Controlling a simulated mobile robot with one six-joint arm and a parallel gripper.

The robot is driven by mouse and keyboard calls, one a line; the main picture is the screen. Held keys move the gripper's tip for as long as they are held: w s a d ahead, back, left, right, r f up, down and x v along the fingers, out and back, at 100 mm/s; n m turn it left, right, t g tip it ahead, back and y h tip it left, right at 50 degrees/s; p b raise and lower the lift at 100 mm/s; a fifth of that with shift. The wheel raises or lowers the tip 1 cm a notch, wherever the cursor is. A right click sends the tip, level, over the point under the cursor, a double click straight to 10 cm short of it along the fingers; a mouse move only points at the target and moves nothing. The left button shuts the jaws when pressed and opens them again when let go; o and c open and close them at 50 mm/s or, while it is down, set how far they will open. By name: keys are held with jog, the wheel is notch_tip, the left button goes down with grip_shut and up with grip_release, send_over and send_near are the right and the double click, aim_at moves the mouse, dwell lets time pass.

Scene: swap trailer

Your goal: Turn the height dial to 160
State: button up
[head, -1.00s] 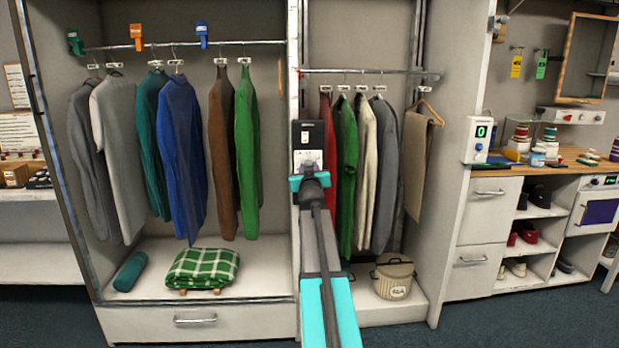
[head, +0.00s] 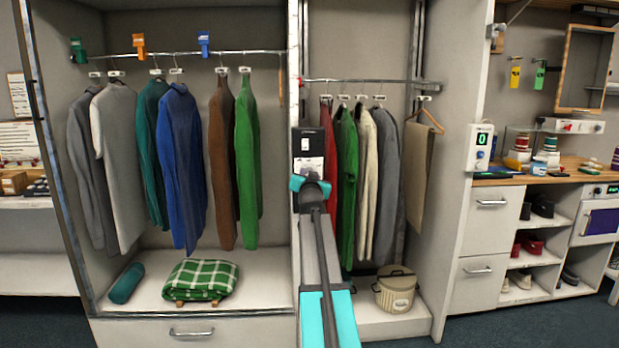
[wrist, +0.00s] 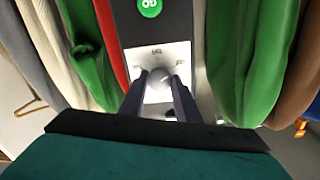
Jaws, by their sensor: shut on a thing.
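In the wrist view the height dial is a round grey knob (wrist: 158,78) on a white plate (wrist: 181,56) with small marks that I cannot read. My gripper (wrist: 160,84) is shut on the knob, one dark finger on each side. The knob's pointer and setting cannot be made out. In the head view the dark control panel (head: 308,140) sits on the post between the two wardrobe bays, and my gripper (head: 310,186) is in front of its lower part, hiding the dial. A green GO button (wrist: 150,6) is on the same panel.
Garments hang close on both sides, including a blue one (head: 181,165) in the left bay and a red one (head: 327,150) in the right bay. The right rail (head: 365,81) carries several hangers. A lidded basket (head: 394,292) stands below. A display (head: 481,140) reads 0.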

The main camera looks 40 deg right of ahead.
jog(key=shift+s+f, duration=0.1)
jog(key=o, duration=0.9)
jog(key=shift+o, duration=0.7)
jog(key=shift+a, duration=0.15)
jog(key=p+v, duration=0.1)
jog(key=v, duration=1.2)
jog(key=shift+s+a+p, duration=0.2)
jog(key=shift+p, duration=0.1)
